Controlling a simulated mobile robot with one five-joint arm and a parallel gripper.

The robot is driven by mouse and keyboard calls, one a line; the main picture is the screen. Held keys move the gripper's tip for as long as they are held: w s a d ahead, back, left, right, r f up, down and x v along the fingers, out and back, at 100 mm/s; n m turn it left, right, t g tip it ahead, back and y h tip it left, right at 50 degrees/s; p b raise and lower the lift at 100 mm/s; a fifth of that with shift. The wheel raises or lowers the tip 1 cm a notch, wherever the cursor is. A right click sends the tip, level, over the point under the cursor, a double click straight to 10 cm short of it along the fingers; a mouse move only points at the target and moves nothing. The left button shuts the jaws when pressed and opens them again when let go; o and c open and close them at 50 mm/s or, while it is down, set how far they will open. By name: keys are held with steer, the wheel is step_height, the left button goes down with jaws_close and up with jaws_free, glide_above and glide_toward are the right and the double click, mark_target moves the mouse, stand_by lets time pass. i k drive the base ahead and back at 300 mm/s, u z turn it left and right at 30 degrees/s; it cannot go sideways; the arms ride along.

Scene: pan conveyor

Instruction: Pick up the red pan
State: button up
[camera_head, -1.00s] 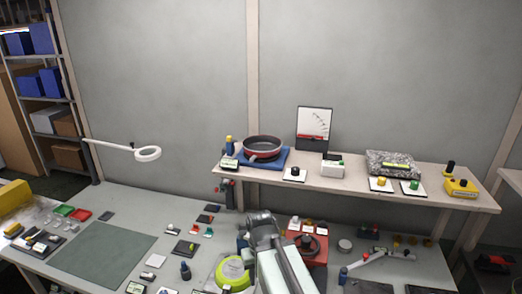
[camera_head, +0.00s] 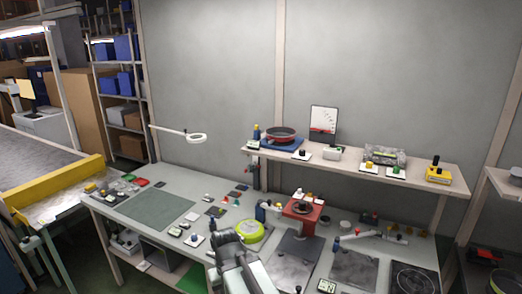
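The red pan (camera_head: 281,134) sits upright on a blue mat (camera_head: 284,144) at the left part of the raised shelf, at the back of the workbench. It has a dark inside and a red outer wall. Its handle is too small to make out clearly. My arm reaches up from the bottom middle of the view, in front of the bench and well short of the pan. My gripper's fingertips cannot be made out, so its opening does not show.
The shelf (camera_head: 440,186) also carries small boxes, a framed chart (camera_head: 323,121) and a yellow device (camera_head: 438,174). Below it, the bench holds a green mat (camera_head: 153,209), a yellow-green round item (camera_head: 251,232) and a red stand (camera_head: 301,215).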

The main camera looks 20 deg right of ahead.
mark_target(279, 135)
steer(key=z, duration=1.75)
steer(key=k, duration=0.15)
steer(key=u, duration=2.6)
steer(key=i, duration=2.4)
steer(key=z, duration=0.75)
steer(key=k, duration=0.75)
steer(key=z, duration=0.3)
steer(key=i, duration=0.25)
steer(key=u, duration=0.15)
